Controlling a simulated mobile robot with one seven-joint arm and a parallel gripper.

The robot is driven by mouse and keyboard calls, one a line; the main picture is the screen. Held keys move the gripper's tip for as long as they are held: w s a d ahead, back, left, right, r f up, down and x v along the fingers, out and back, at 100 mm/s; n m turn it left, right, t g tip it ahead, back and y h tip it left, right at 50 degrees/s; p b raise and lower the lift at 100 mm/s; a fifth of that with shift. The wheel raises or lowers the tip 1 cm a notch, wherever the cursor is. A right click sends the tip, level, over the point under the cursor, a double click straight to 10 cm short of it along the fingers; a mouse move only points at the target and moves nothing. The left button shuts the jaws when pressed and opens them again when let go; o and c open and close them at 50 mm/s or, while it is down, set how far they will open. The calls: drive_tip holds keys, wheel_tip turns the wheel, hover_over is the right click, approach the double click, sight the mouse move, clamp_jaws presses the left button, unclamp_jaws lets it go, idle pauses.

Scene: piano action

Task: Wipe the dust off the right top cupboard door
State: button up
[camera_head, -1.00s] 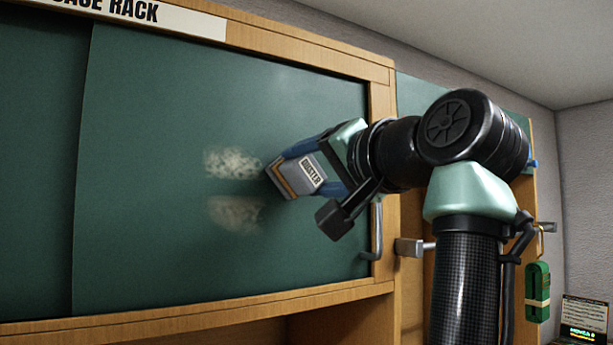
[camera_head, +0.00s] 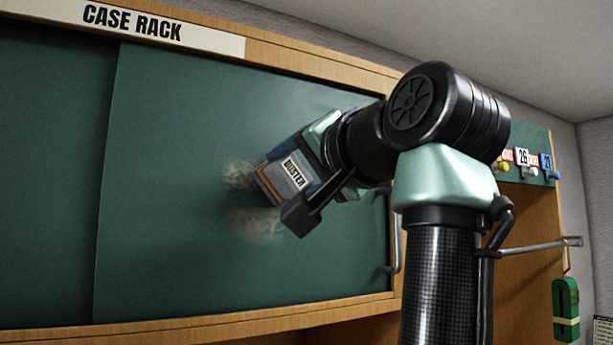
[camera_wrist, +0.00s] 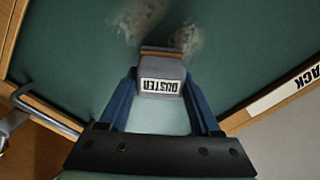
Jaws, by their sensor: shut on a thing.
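The right top cupboard door (camera_head: 170,200) is a dark green panel in a wooden frame. It carries two pale dust patches, an upper one (camera_head: 238,173) and a lower one (camera_head: 255,225); in the wrist view, dust (camera_wrist: 138,18) shows just beyond the duster. My gripper (camera_head: 292,172) is shut on a grey block labelled DUSTER (camera_head: 285,178), with a tan edge facing the door. The blue fingers sit on either side of the duster (camera_wrist: 160,84) in the wrist view. The duster is at the right side of the patches and partly covers them. I cannot tell whether it touches the door.
A metal handle (camera_head: 396,235) is at the door's right edge. A CASE RACK sign (camera_head: 160,28) runs along the top frame. Numbered tags (camera_head: 523,157) hang behind my arm.

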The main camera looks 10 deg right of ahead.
drive_tip(key=a, duration=0.2)
drive_tip(key=s+a+b, duration=0.1)
drive_tip(key=a, duration=0.1)
drive_tip(key=s+a, duration=0.1)
drive_tip(key=a, duration=0.1)
drive_tip(key=shift+a+b, duration=0.25)
drive_tip(key=shift+b, duration=0.05)
drive_tip(key=shift+s+d, duration=0.1)
drive_tip(key=shift+s, duration=0.05)
drive_tip(key=shift+b+v, duration=1.15)
drive_tip(key=shift+v, duration=1.75)
drive_tip(key=b+v, duration=0.1)
drive_tip(key=v, duration=0.2)
